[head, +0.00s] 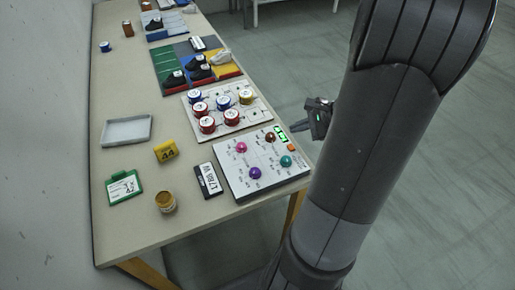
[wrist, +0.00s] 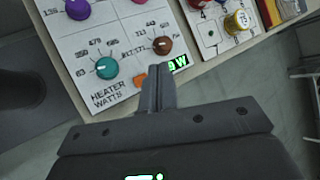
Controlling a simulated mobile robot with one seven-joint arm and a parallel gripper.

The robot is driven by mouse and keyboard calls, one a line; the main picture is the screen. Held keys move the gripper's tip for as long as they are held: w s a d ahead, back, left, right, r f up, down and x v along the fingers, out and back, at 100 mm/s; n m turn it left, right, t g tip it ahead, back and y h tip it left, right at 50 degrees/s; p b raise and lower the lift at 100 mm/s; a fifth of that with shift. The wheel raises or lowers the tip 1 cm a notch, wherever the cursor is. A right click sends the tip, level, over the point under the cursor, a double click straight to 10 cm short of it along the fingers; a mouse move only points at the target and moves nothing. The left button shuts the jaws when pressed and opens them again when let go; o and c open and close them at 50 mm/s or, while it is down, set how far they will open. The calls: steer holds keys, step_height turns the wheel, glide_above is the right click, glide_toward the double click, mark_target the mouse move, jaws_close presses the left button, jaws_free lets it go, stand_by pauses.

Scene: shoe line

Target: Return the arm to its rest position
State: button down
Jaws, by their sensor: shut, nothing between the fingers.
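My gripper (wrist: 158,75) is shut and empty in the wrist view, with its fingertips near the edge of a white control panel (wrist: 85,45). In the head view my gripper (head: 318,118) shows in part to the right of the table, beyond the panel's right side, and my own arm hides the rest of it. The panel (head: 236,181) lies at the table's right edge and carries purple, magenta, brown and teal knobs, an orange button and a lit green display.
The table (head: 130,222) holds a board of red and blue spools (head: 238,121), coloured mats with shoes (head: 203,75), a grey tray (head: 126,131), a yellow 44 block (head: 166,151), a green-framed card (head: 123,188), a jar (head: 166,202) and a black-and-white label (head: 209,180). Open floor (head: 450,170) lies right.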

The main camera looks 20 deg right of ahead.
steer(key=s+a+r+n+h, duration=0.3)
steer(key=s+a+r+n, duration=0.3)
steer(key=a+r+n, duration=0.2)
steer(key=s+a+r+n+g+h, duration=0.1)
steer(key=s+a+r+n+h, duration=0.2)
steer(key=s+a+r+n, duration=0.3)
steer(key=a+r+n, duration=0.2)
steer(key=a+n, duration=0.2)
steer(key=a, duration=0.2)
steer(key=shift+s+a+r+n, duration=0.25)
steer(key=shift+n, duration=0.05)
